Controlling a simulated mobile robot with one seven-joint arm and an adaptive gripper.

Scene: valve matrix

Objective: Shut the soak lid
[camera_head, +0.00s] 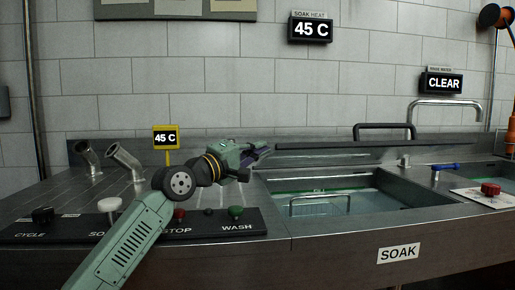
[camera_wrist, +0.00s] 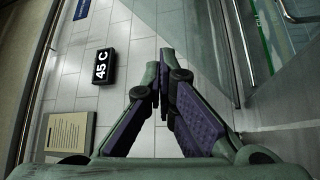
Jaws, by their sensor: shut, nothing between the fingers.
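The soak basin (camera_head: 340,203) holds clear water and carries a SOAK label (camera_head: 398,253) on the front. Its lid (camera_head: 350,146) shows in the head view as a thin dark panel, seen nearly edge-on, above the basin's back edge. It stands clear of the front opening, so the water is uncovered. A black handle (camera_head: 385,125) rises behind the panel. My gripper (camera_head: 266,150) is at the panel's left end; I cannot tell whether they touch. In the wrist view my gripper (camera_wrist: 162,85) has its fingertips together, with nothing between them.
A control panel (camera_head: 130,226) with several knobs lies at the front left. Two metal pipe stubs (camera_head: 124,155) and a yellow-framed 45 C sign (camera_head: 165,138) stand behind it. A tap (camera_head: 445,103), a blue lever (camera_head: 446,167) and a red knob (camera_head: 491,188) are at right.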

